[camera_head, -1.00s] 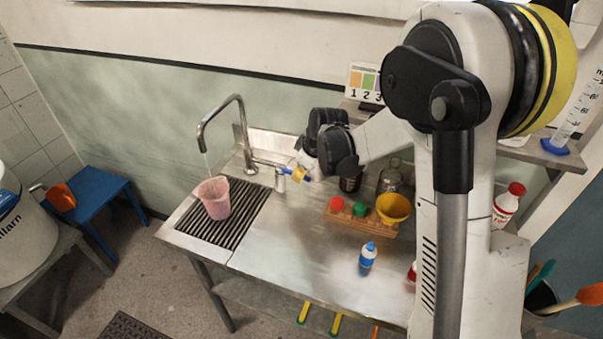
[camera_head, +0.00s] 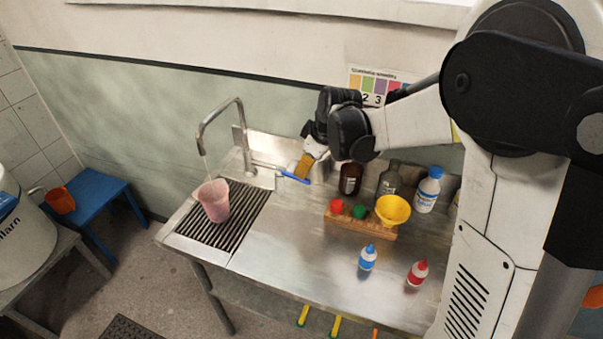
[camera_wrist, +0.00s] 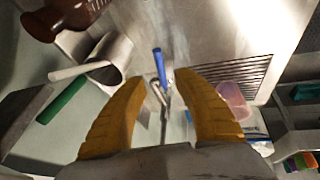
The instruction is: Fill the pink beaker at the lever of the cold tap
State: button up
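The pink beaker (camera_head: 215,201) stands on the ribbed drain grid, under the spout of the grey tap (camera_head: 237,128). A thin pale stream seems to run from the spout into it; the level inside cannot be told. The blue lever (camera_head: 293,177) sticks out low to the right of the tap. My gripper (camera_head: 306,165) is close above the lever's right end. In the wrist view my gripper (camera_wrist: 160,78) has its yellow fingers wide apart, with the blue lever (camera_wrist: 161,68) in the gap just beyond the tips. The beaker (camera_wrist: 235,100) shows right of the fingers.
Blue-capped (camera_head: 367,258) and red-capped (camera_head: 417,273) bottles stand in front. The steel counter's middle is clear.

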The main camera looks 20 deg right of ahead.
jog(key=v, duration=0.4)
jog(key=shift+s+r, duration=0.15)
jog(key=shift+r, duration=0.25)
dwell(7.2)
